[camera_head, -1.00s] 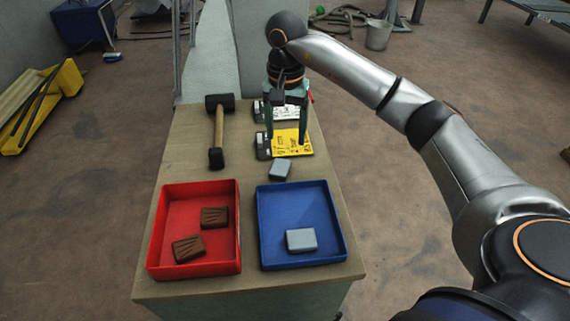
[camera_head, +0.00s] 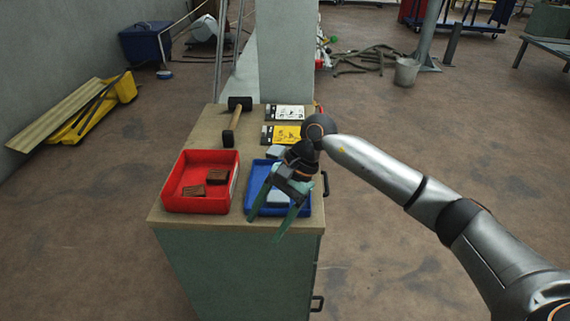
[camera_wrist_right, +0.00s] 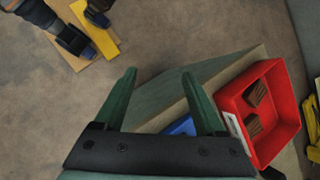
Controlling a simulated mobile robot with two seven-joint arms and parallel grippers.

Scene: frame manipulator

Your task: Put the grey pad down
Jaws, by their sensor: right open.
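One grey pad (camera_head: 277,198) lies in the blue tray (camera_head: 305,207), partly hidden behind my right gripper. Another grey pad (camera_head: 274,152) lies on the cabinet top just behind that tray. My right gripper (camera_head: 264,229) is open, with nothing between its fingers. It hangs over the front of the blue tray, its fingertips toward the cabinet's front edge. In the right wrist view the open green fingers (camera_wrist_right: 158,73) are empty, and a corner of the blue tray (camera_wrist_right: 180,126) shows between them. My left gripper is not in view.
A red tray (camera_head: 199,205) with brown pads (camera_head: 217,177) stands left of the blue tray. A mallet (camera_head: 236,121), a yellow card (camera_head: 284,136) and a white card (camera_head: 286,112) lie farther back. A handle (camera_head: 325,184) sticks out on the cabinet's right side.

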